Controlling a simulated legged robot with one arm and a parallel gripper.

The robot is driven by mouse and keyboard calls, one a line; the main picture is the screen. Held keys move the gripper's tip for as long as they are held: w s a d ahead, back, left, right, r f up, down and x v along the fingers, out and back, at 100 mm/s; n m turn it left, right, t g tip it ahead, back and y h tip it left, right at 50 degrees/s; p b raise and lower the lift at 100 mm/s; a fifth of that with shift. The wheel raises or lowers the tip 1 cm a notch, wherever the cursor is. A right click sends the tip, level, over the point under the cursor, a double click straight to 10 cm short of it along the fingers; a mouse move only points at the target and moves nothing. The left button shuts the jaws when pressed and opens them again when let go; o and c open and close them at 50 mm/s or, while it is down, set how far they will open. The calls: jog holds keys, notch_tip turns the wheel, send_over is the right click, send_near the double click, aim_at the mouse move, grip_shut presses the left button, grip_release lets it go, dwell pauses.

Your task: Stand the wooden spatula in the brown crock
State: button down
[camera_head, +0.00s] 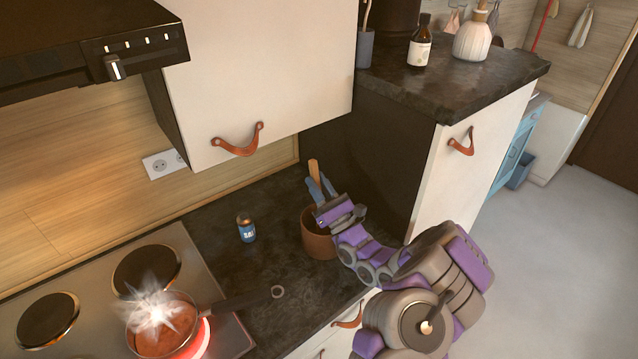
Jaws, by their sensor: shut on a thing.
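The brown crock (317,244) stands on the dark countertop, at the foot of the dark side of the tall cabinet. My gripper (320,186) is above the crock's mouth, its grey-blue fingers shut on the wooden spatula (313,168). The spatula's light brown upper end sticks up above the fingers. Its lower part is hidden by my gripper and the crock, so I cannot tell how deep it reaches or whether it touches the crock. My wrist covers the right part of the crock's rim.
A small blue-labelled jar (247,229) stands left of the crock. A pan (163,325) with red-brown food and a bright white burst sits on a glowing burner, its handle pointing toward the crock. A white wall cabinet (255,75) hangs above. The tall cabinet (465,150) stands close on the right.

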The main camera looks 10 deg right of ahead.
jog(key=shift+d+f, duration=0.2)
jog(key=shift+d, duration=0.15)
jog(key=shift+a, duration=0.1)
jog(key=c, duration=0.8)
grip_release()
jog(key=shift+c, duration=0.2)
jog(key=shift+s+f, duration=0.2)
jog(key=s+d+p, duration=0.2)
jog(key=s+d, duration=0.4)
jog(key=s, duration=0.5)
jog(key=shift+f+p, duration=0.2)
jog(key=shift+p, duration=0.2)
jog(key=shift+r, duration=0.1)
